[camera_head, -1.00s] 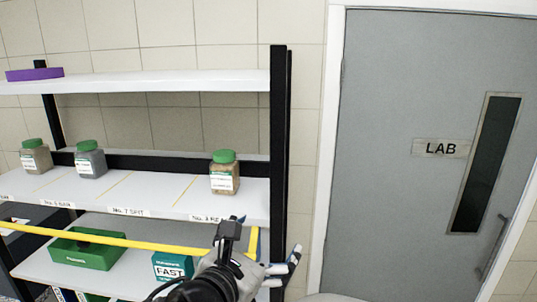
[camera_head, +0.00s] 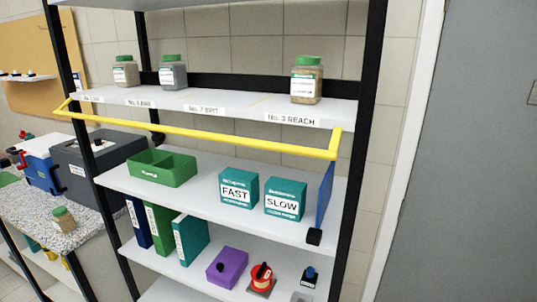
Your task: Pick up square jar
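Three clear jars with green lids stand upright on the upper shelf (camera_head: 232,103), behind a yellow rail. The right jar (camera_head: 306,88) has tan contents and a white label, and stands above the "No. 3 REACH" tag. The middle jar (camera_head: 173,76) holds grey contents, and the left jar (camera_head: 124,74) holds greyish-tan contents. All three look roughly square-bodied, so I cannot tell which one the task names. A smaller jar (camera_head: 63,222) with a green lid stands on the speckled counter at lower left. My gripper is out of view.
The yellow rail (camera_head: 200,132) runs across the shelf front. Below are a green tray (camera_head: 163,178), a FAST box (camera_head: 236,190) and a SLOW box (camera_head: 283,201). Binders (camera_head: 190,240) and a purple box (camera_head: 227,267) sit lower. A grey machine (camera_head: 95,160) stands at left; a door (camera_head: 470,150) is at right.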

